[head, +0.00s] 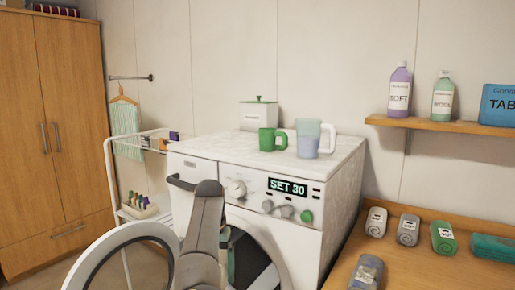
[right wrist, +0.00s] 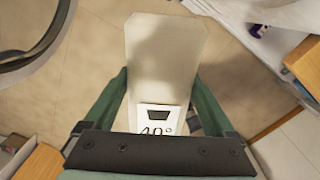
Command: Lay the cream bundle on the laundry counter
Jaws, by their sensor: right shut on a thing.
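My right gripper (right wrist: 160,95) is shut on the cream bundle (right wrist: 165,60), a pale piece with a white label showing a wash-tub sign and 40°. Its green fingers press on both sides, and the bundle hangs above the floor. In the head view my grey arm rises in front of the washing machine, and its gripper and the bundle are mostly hidden. The wooden laundry counter (head: 430,270) is at the lower right. My left gripper is not in view.
The counter bears rolled bundles: off-white (head: 376,222), grey (head: 408,230), green (head: 444,238) and teal (head: 492,247), plus a grey-blue one (head: 366,273) in front. The washing machine (head: 330,215) has its round door (head: 85,262) swung open. A drying rack (head: 112,175) stands left.

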